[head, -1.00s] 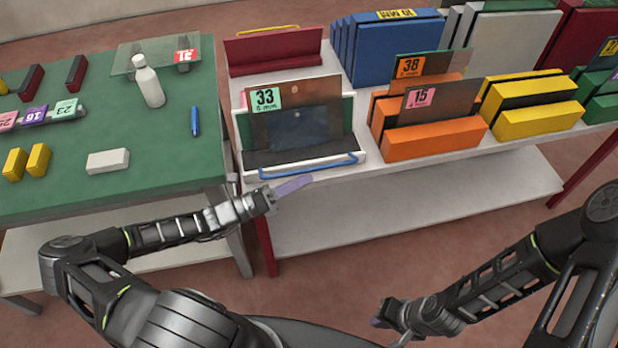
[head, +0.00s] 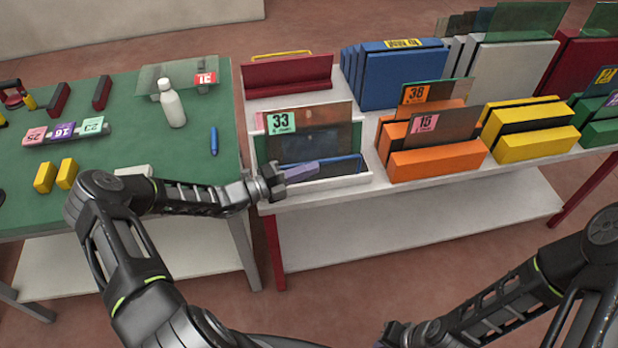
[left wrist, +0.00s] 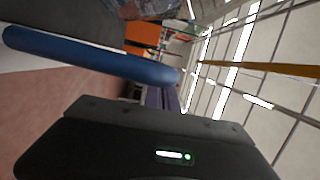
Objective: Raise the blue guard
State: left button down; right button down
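The blue guard shows as a blue bar (head: 343,160) at the front of the white-framed edger (head: 350,181), and the bar is above the tray's front edge. The brown glass tagged 33 (head: 325,116) stands behind it. My left gripper (head: 303,171) is at the bar's left part, its purple fingers together and just under or against the bar. In the left wrist view the bar (left wrist: 90,55) crosses close to the purple fingers (left wrist: 163,98); exact contact is unclear. My right gripper (head: 388,338) is low at the bottom edge, partly cut off.
Orange (head: 435,160) and yellow (head: 535,135) racks stand to the right of the edger. A maroon rack (head: 288,75) is behind it. The green table (head: 110,130) at left holds a white bottle (head: 172,104) and a blue pen (head: 214,141). A gap separates the tables.

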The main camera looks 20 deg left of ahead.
pick_arm(q)
jog(key=shift+w+a+r, duration=0.1)
jog(key=shift+w+a, duration=0.15)
jog(key=shift+w, duration=0.1)
pick_arm(e)
jog(key=shift+f, duration=0.15)
pick_arm(q)
jog(key=shift+w+a+r, duration=0.1)
dwell(0.3)
